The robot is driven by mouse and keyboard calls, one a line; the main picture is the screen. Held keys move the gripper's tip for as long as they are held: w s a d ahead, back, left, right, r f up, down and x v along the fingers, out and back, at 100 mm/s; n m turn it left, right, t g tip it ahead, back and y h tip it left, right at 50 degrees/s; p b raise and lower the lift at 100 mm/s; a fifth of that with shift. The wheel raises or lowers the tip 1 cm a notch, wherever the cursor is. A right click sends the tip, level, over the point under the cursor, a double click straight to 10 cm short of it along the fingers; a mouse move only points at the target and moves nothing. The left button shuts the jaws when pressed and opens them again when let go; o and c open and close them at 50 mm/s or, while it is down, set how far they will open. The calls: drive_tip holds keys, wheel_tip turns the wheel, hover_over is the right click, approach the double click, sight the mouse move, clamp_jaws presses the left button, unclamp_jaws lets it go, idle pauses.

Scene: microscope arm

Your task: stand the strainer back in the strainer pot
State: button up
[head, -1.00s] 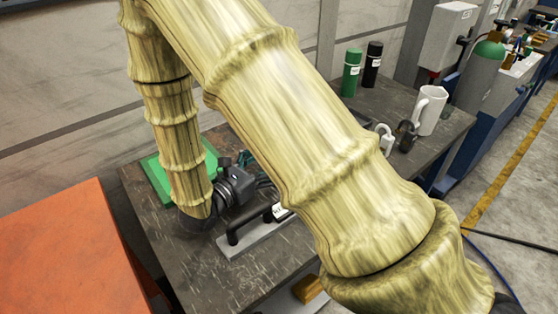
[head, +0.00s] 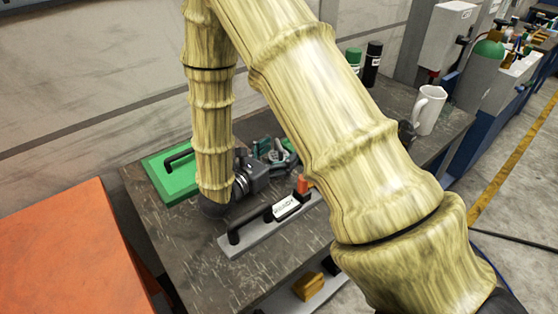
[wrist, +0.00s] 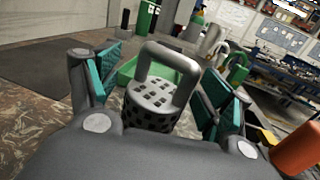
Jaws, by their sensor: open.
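The strainer (wrist: 152,98) is a grey cylinder with many holes and a thick grey loop handle (wrist: 172,58). In the wrist view it stands roughly upright between the two fingers of my gripper (wrist: 158,85). The fingers have teal pads and are wide open, with gaps to the strainer on both sides. In the head view my gripper (head: 275,152) is low over the dark table, mostly beyond my wrist, with a grey shape between its fingers. The strainer's lower end is hidden by my gripper body. I cannot pick out the strainer pot for certain.
A green tray (head: 160,187) with a black handle lies left of my gripper. A grey plate (head: 235,246) with a black bar and label lies in front, near an orange cylinder (head: 302,184). A white jug (head: 429,110) and spray cans (head: 373,62) stand farther back right.

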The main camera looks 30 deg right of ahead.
drive_tip(key=c, duration=1.3)
drive_tip(key=shift+o, duration=0.2)
